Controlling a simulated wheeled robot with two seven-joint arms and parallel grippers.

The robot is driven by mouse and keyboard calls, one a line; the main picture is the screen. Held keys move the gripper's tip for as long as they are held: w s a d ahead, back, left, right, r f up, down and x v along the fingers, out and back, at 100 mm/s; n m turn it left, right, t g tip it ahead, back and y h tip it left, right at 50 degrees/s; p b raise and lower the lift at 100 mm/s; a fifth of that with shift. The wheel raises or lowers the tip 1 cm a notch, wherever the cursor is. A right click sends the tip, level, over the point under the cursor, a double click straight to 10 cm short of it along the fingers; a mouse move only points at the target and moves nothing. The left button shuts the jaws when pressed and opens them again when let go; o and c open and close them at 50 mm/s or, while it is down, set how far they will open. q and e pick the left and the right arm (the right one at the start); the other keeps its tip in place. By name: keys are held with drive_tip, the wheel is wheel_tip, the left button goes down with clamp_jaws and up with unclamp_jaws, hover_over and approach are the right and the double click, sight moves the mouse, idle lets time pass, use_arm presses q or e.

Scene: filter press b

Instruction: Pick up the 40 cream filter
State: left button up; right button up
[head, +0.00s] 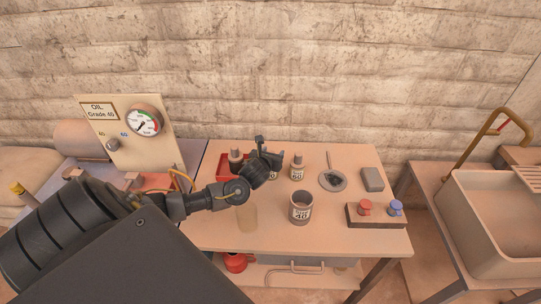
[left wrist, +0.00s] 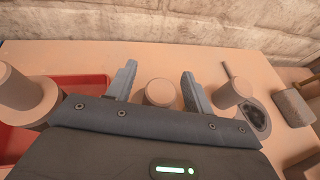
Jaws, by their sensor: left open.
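My left gripper (head: 267,152) is open above the back of the table. In the left wrist view its two fingers (left wrist: 158,84) stand on either side of a cream cylinder (left wrist: 160,93), with a gap on both sides. In the head view the gripper mostly hides this cylinder, and its label cannot be read. A cream filter labelled 60 (head: 297,173) stands just to its right; it also shows in the left wrist view (left wrist: 228,96). Another cream piece (head: 236,155) stands at the red tray (head: 224,168). My right gripper is not in view.
An open cup labelled 40 (head: 300,214) and a pale, see-through cylinder (head: 246,217) stand nearer the front. A round dish with dark contents (head: 332,181), a grey block (head: 372,179) and a block with red and blue knobs (head: 376,217) are right. The sign reads OIL Grade 40 (head: 99,111).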

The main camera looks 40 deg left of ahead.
use_arm(q)
drive_tip(key=shift+w+f, duration=0.15)
drive_tip(key=shift+w, duration=0.05)
clamp_jaws()
idle(0.3)
